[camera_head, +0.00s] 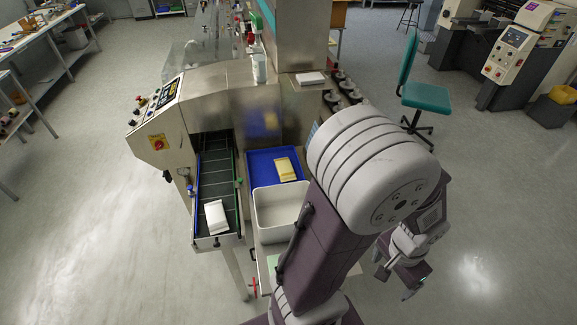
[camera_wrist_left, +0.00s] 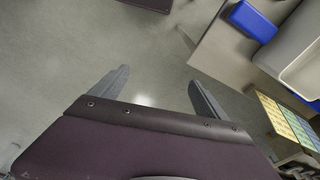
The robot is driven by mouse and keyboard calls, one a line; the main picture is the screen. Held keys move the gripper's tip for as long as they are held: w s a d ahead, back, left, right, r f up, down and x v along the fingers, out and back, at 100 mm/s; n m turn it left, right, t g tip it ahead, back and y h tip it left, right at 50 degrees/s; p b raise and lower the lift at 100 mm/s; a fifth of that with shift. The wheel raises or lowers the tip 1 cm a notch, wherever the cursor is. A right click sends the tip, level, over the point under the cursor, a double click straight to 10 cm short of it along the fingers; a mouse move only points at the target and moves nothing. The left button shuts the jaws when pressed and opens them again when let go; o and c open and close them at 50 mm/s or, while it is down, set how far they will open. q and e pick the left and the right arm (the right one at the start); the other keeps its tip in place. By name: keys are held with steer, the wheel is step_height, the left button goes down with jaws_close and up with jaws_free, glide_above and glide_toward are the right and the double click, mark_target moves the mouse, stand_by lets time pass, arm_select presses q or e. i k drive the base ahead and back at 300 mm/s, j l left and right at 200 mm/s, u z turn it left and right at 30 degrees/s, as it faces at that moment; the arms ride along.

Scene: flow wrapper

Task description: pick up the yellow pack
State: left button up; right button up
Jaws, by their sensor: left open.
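The yellow pack (camera_head: 286,169) lies in the blue tray (camera_head: 261,161), just behind the white bin, in the head view. My left gripper (camera_head: 394,282) hangs over bare floor on the right, well apart from the pack and tray. In the left wrist view my left gripper (camera_wrist_left: 158,80) has its two fingers spread with only floor between them. I cannot make out the yellow pack in the left wrist view. My right gripper is not in view.
A white bin (camera_head: 278,228) stands before the blue tray. A conveyor (camera_head: 218,175) with a white pack (camera_head: 216,217) is left of them. My large arm link and joint stand between the bin and my gripper.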

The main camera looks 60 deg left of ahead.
mark_target(285, 169)
steer(key=i+u, duration=0.45)
steer(key=i+l+u, duration=0.15)
steer(key=i+u, duration=0.3)
steer(key=i+l+u, duration=0.4)
steer(key=i+j+u, duration=0.15)
steer(key=i+u, duration=0.55)
steer(key=u, duration=0.2)
steer(key=i+u, duration=0.45)
steer(key=i+l+u, duration=0.2)
steer(key=u, duration=0.25)
